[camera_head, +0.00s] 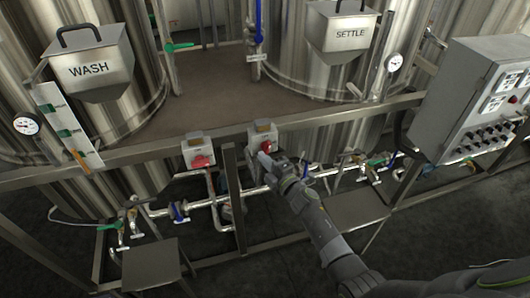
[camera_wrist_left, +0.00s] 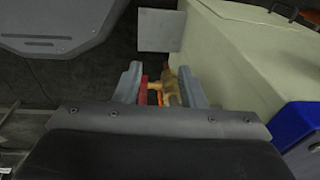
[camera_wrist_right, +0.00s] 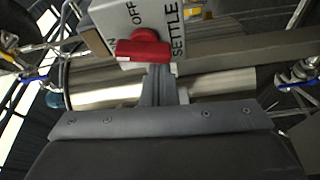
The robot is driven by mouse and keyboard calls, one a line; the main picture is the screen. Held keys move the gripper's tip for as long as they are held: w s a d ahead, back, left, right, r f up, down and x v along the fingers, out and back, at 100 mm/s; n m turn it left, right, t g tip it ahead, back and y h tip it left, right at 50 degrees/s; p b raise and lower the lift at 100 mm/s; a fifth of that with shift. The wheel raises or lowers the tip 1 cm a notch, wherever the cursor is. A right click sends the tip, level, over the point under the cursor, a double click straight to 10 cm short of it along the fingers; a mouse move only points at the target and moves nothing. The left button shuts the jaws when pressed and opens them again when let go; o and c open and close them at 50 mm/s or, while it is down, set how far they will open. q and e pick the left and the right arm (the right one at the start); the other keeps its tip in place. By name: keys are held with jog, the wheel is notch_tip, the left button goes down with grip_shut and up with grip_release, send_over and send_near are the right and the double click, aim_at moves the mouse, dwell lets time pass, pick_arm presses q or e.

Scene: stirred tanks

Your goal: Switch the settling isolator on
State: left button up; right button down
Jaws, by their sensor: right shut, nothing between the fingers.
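The settling isolator is a pale box (camera_head: 262,134) on the frame rail, right of a similar box, in the head view. In the right wrist view its plate (camera_wrist_right: 130,17) reads SETTLE and OFF, with another label partly hidden by the red handle (camera_wrist_right: 143,49). The handle lies crosswise there, its end toward that partly hidden label. My right gripper (camera_wrist_right: 160,70) is shut and empty, its tips at the handle's lower edge; contact cannot be told. My left gripper (camera_wrist_left: 162,88) has its fingers apart, with red and tan shapes showing between them.
A second isolator (camera_head: 197,150) with a red handle sits to the left. The WASH box (camera_head: 90,65) and SETTLE box (camera_head: 345,30) hang on steel tanks. Pipes and valves run below the rail (camera_head: 130,154). A control cabinet (camera_head: 470,95) stands at the right.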

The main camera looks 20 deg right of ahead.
jog(key=shift+d, duration=0.1)
dwell(0.4)
jog(key=shift+s+f, duration=0.1)
jog(key=shift+s, duration=0.1)
jog(key=v, duration=1.7)
